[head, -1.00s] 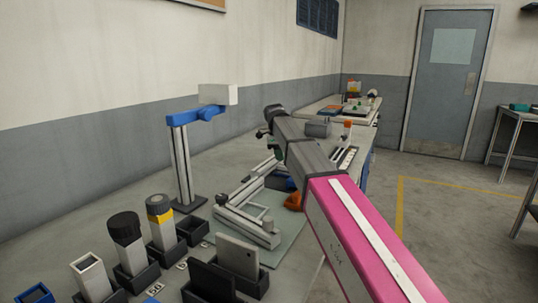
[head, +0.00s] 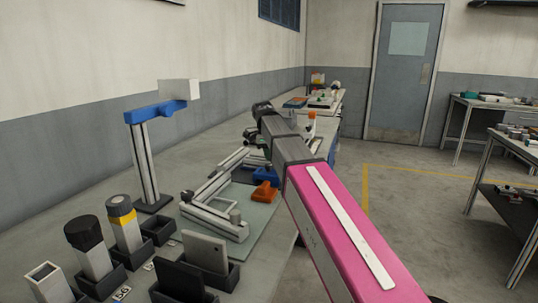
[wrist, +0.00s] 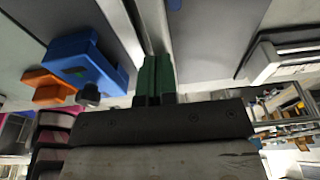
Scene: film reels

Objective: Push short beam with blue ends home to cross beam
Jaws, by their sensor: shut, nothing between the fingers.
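Pale aluminium beams (head: 208,190) form a frame on the grey-green mat on the bench in the head view. The near crosswise beam (head: 213,226) lies at the mat's front. I cannot pick out a short beam with blue ends for certain. My gripper shows green fingers (wrist: 154,80) shut together and empty in the wrist view. A pale grooved beam (wrist: 153,28) runs just past the fingertips; I cannot tell whether they touch it. In the head view my arm hides part of the far frame, and the fingertips are hard to make out.
A blue block (head: 265,175) and an orange block (head: 265,192) sit beside the frame; the blue block (wrist: 86,60) is left of my fingers in the wrist view. A post with a blue arm (head: 155,112) stands behind. Black holders (head: 210,272) with upright parts fill the near bench.

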